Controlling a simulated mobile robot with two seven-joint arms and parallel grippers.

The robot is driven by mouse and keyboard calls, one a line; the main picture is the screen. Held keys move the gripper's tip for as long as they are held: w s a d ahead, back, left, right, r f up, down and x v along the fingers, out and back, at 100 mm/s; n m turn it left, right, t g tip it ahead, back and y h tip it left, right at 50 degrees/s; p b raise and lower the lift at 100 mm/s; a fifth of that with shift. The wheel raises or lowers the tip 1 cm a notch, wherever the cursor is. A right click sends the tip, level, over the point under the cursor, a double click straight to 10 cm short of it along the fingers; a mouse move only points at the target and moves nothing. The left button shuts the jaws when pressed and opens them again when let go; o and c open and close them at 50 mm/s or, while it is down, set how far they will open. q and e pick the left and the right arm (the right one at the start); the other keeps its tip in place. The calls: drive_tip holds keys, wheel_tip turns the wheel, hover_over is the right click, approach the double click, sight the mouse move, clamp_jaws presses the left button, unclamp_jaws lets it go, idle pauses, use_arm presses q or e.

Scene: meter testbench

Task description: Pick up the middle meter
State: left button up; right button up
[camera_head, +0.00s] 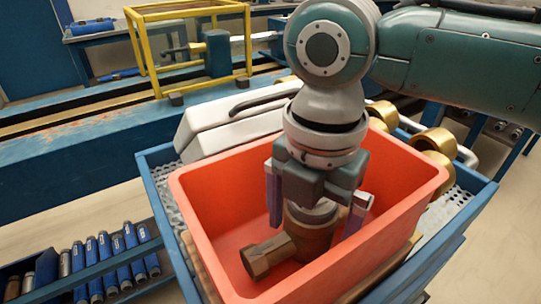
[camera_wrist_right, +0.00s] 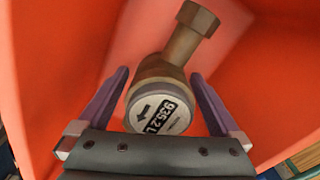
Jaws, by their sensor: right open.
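A brass meter (camera_head: 313,236) sits inside the red-orange crate (camera_head: 225,205), with its hexagonal pipe end pointing to the lower left in the head view. In the right wrist view the meter (camera_wrist_right: 160,85) shows a round white face reading about "935.2" with a black arrow. My right gripper (camera_head: 313,228) points down into the crate. Its two purple-grey fingers are open, one on each side of the meter's round head; I cannot tell whether they touch it. The gripper hides part of the meter. No other meter is seen in the crate. My left gripper is not in view.
The crate stands on a blue cart (camera_head: 165,185) with a perforated top, its walls close around the gripper. A white case (camera_head: 235,125) lies behind it, and brass fittings (camera_head: 434,141) lie at right. Blue cylinders (camera_head: 105,262) line a rack at lower left. A yellow frame (camera_head: 150,55) stands behind.

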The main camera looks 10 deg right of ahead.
drive_tip(key=shift+c, duration=0.2)
clamp_jaws()
idle(0.5)
drive_tip(key=shift+r, duration=0.1)
